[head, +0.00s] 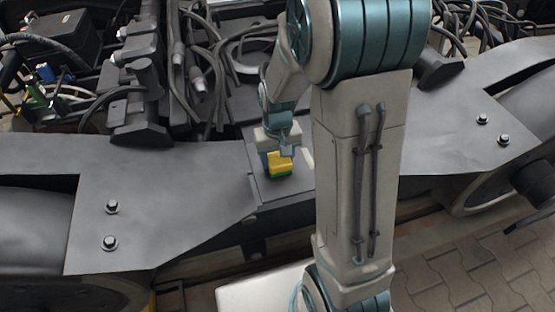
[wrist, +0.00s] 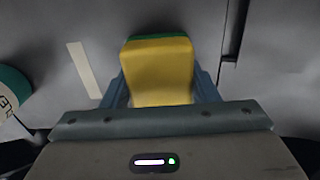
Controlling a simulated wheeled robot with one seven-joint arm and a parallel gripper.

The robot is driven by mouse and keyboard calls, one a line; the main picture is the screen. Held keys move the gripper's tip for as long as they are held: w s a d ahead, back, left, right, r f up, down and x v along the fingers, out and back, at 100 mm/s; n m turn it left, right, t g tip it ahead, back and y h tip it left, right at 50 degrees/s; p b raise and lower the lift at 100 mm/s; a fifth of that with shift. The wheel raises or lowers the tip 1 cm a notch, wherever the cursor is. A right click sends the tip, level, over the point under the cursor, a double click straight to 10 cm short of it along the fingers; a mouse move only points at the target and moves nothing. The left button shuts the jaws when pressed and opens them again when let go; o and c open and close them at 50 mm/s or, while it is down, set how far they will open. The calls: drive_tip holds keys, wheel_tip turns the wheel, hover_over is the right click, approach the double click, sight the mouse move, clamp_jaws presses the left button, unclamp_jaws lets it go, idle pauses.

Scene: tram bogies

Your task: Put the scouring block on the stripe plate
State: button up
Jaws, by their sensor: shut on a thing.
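The scouring block (head: 280,166), yellow with a green layer, is between the fingers of my gripper (head: 278,157). In the wrist view the block (wrist: 158,75) fills the gap between the two blue fingers of my gripper (wrist: 160,90), which is shut on it. The block is over a flat dark grey plate (head: 290,188) in the middle of the bogie frame. I cannot tell whether it touches the plate. A pale stripe (wrist: 83,70) lies on the grey surface left of the block in the wrist view; I take this surface to be the stripe plate.
A green and white round thing with lettering (wrist: 10,92) is at the left edge of the wrist view. Cables and hoses (head: 205,75) crowd behind the plate. Grey frame beams with bolts (head: 112,207) spread to both sides. Paving (head: 470,260) shows at lower right.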

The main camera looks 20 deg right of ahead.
sight(278, 155)
drive_tip(key=shift+r, duration=0.1)
drive_tip(key=o, duration=1)
drive_tip(key=shift+f, duration=0.2)
wheel_tip(278, 155, up, 12)
drive_tip(key=r+p, duration=0.1)
drive_tip(key=p, duration=0.4)
drive_tip(key=shift+t, duration=0.6)
drive_tip(key=shift+s+a+r, duration=0.1)
drive_tip(key=shift+s+r, duration=0.5)
drive_tip(key=shift+s, duration=1.7)
drive_tip(key=shift+s+a+r, duration=0.1)
drive_tip(key=shift+s+r, duration=0.45)
drive_tip(key=shift+s, duration=1.75)
drive_tip(key=shift+s+a+r, duration=0.1)
drive_tip(key=shift+s+r, duration=0.5)
drive_tip(key=shift+s, duration=1.7)
